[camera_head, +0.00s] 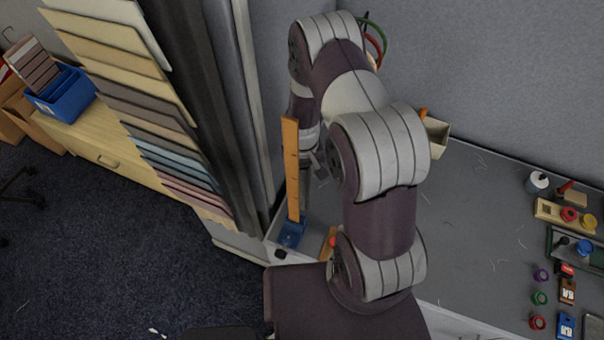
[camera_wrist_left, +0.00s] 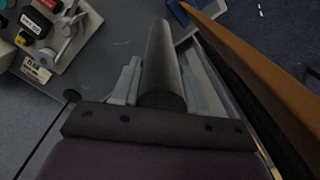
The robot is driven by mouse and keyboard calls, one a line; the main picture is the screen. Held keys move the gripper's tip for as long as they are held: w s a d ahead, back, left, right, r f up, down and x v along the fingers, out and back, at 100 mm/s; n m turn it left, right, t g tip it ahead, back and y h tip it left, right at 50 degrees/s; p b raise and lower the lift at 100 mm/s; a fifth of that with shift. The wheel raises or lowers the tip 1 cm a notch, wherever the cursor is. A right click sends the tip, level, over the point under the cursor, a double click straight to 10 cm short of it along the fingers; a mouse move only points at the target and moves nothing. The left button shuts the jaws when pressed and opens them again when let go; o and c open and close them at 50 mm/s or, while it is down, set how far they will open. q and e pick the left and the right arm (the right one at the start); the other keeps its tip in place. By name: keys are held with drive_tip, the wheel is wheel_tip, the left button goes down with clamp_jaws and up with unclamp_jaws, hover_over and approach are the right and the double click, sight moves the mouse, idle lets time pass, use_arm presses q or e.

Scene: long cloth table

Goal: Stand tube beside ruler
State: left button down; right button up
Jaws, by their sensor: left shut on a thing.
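A tall wooden ruler (camera_head: 292,170) stands upright in a blue base (camera_head: 292,233) near the table's left edge. In the left wrist view the ruler (camera_wrist_left: 262,75) runs along the right side, and part of the blue base (camera_wrist_left: 186,14) shows at the top. My left gripper (camera_head: 318,166) is just right of the ruler, partly hidden by my arm. In the wrist view it is shut on a dark grey tube (camera_wrist_left: 162,65), with a finger on each side. The tube is beside the ruler, with a gap between them. Whether its far end touches the table is unclear. My right gripper is not in view.
My arm hides the table's middle left. Caps, labelled blocks and a white bottle (camera_head: 537,182) stand at the right. A cream bin (camera_head: 436,136) is at the back. A grey device with levers (camera_wrist_left: 55,38) shows in the wrist view. Fabric samples (camera_head: 130,100) hang left.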

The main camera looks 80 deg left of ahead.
sight(303, 186)
use_arm(q)
drive_tip(key=shift+s+f+p, duration=0.1)
drive_tip(key=shift+f+p, duration=0.25)
wheel_tip(303, 186, down, 3)
drive_tip(key=shift+r+p, duration=0.1)
drive_tip(key=shift+p, duration=0.55)
drive_tip(key=shift+f, duration=0.35)
drive_tip(key=shift+a+f, duration=0.1)
drive_tip(key=c, duration=1)
unclamp_jaws()
drive_tip(key=shift+f+b, duration=0.15)
drive_tip(key=shift+b, duration=0.15)
drive_tip(key=o, duration=0.4)
drive_tip(key=shift+o, duration=0.2)
